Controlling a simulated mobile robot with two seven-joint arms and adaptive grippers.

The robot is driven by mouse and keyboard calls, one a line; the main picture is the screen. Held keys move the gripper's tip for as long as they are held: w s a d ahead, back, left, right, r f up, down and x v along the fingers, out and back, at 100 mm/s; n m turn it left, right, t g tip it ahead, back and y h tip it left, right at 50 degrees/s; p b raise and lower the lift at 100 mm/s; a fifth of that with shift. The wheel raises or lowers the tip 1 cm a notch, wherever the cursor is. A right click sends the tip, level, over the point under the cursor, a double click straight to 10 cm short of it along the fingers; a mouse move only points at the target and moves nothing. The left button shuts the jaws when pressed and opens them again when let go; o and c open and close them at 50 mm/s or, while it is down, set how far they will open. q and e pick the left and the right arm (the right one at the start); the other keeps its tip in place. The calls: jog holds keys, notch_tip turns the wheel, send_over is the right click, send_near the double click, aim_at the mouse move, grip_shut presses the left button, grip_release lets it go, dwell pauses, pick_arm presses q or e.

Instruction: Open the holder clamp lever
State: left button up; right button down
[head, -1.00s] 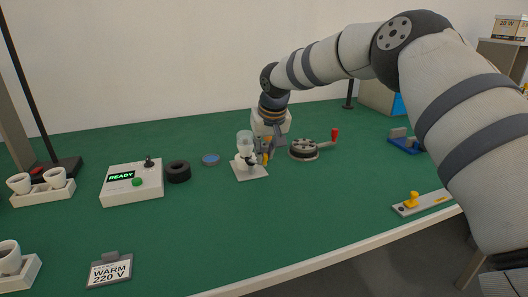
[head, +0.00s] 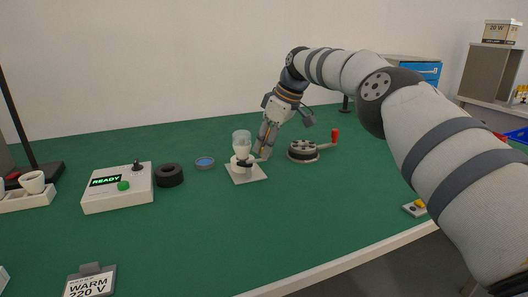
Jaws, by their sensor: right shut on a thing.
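The holder (head: 246,174) stands on the green table in the middle of the view, with a pale base plate and a clear bulb (head: 242,140) upright in its top. My right gripper (head: 262,152) comes down from the upper right, close against the right side of the holder. Its fingers are shut at the holder's clamp lever (head: 257,159), which is small and mostly hidden by them. The lever's exact angle is hard to tell. My left gripper is out of view.
A round device with a red-knobbed crank (head: 303,152) stands just right of the gripper. A blue-topped dish (head: 205,162), a black ring (head: 169,175) and a white box reading READY (head: 118,188) stand to the left. The front middle of the table is clear.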

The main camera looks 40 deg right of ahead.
jog(key=shift+d+f+n, duration=0.1)
jog(key=shift+f+n, duration=0.1)
jog(key=shift+n, duration=0.1)
jog(key=shift+r+b, duration=0.1)
jog(key=shift+b, duration=0.2)
jog(key=c, duration=1.6)
grip_release()
jog(key=shift+w, duration=0.1)
jog(key=shift+o, duration=0.2)
jog(key=shift+r, duration=0.1)
jog(key=s+d+r, duration=0.2)
jog(key=s+d, duration=0.5)
jog(key=s, duration=0.4)
jog(key=shift+r, duration=0.35)
